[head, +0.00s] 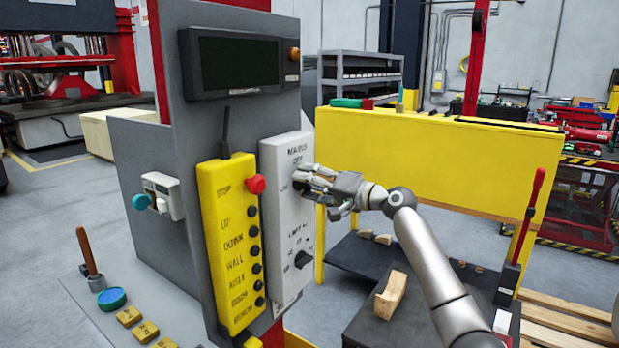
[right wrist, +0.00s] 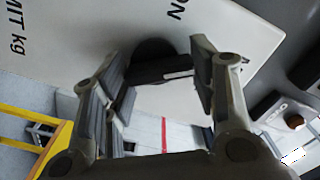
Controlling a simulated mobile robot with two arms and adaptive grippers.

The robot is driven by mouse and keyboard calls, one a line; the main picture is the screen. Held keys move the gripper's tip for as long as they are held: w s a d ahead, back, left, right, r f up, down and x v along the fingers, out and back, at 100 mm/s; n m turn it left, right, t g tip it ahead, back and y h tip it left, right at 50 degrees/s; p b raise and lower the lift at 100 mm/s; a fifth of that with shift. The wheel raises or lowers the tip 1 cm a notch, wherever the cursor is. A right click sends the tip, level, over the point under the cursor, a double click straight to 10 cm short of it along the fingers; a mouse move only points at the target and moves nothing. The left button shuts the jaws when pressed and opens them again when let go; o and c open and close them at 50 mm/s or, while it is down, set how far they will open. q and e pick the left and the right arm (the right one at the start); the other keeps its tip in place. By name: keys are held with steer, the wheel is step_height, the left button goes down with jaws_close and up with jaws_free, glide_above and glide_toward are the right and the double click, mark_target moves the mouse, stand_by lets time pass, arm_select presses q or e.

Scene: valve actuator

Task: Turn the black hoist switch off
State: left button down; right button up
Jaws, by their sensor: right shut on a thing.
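The grey-white switch panel (head: 290,215) is fixed to the right side of the grey control stand. Its upper black switch (right wrist: 155,62) shows in the right wrist view, with a white line on its handle, near the letters "ON". In the head view my right gripper (head: 300,178) covers this upper switch. My right gripper (right wrist: 160,85) is shut on the black switch, with a finger on each side of it. A second black knob (head: 303,259) sits lower on the panel, clear of the gripper. My left gripper is not in view.
A yellow pendant box (head: 230,245) with a red button (head: 256,184) and several black buttons hangs left of the panel. A dark screen (head: 238,62) is above. A yellow barrier (head: 430,155) and a dark bench with a wooden block (head: 391,295) are to the right.

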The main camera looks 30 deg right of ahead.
steer(key=shift+d+r+m+p, duration=0.15)
steer(key=shift+m+p, duration=1.5)
steer(key=shift+m, duration=1.15)
steer(key=o, duration=1)
steer(key=shift+f, duration=0.2)
steer(key=shift+o, duration=0.2)
steer(key=v, duration=1.2)
steer(key=shift+f, duration=0.1)
